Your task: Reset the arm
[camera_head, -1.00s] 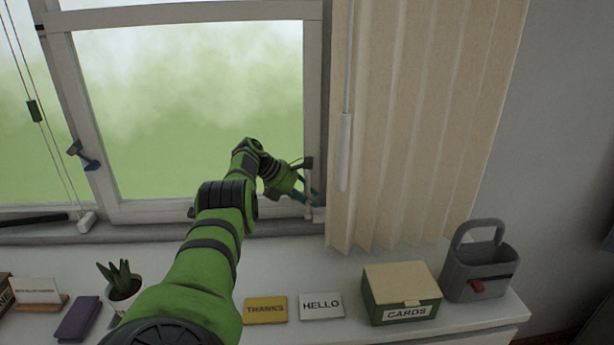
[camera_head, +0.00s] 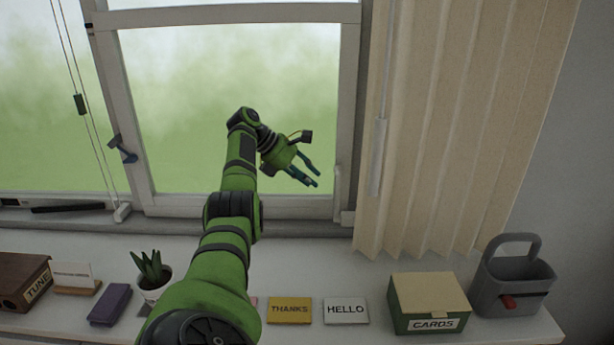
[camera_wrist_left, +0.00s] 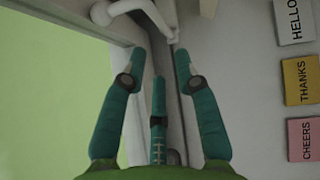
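My left arm (camera_head: 231,215) reaches up from the bottom of the head view, in front of the window. My left gripper (camera_head: 311,176) hangs in the air before the lower right part of the pane, fingers pointing right and down. The left wrist view shows its teal fingers (camera_wrist_left: 160,65) spread apart with nothing between them. A white window handle (camera_wrist_left: 135,10) lies beyond the fingertips, apart from them; it also shows on the right window frame (camera_head: 338,185). My right gripper is in neither view.
On the sill stand a plant (camera_head: 152,275), a THANKS card (camera_head: 289,310), a HELLO card (camera_head: 346,310), a CARDS box (camera_head: 430,302) and a grey caddy (camera_head: 512,278). A pleated curtain (camera_head: 460,130) hangs to the right. A blue latch (camera_head: 123,148) is on the left frame.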

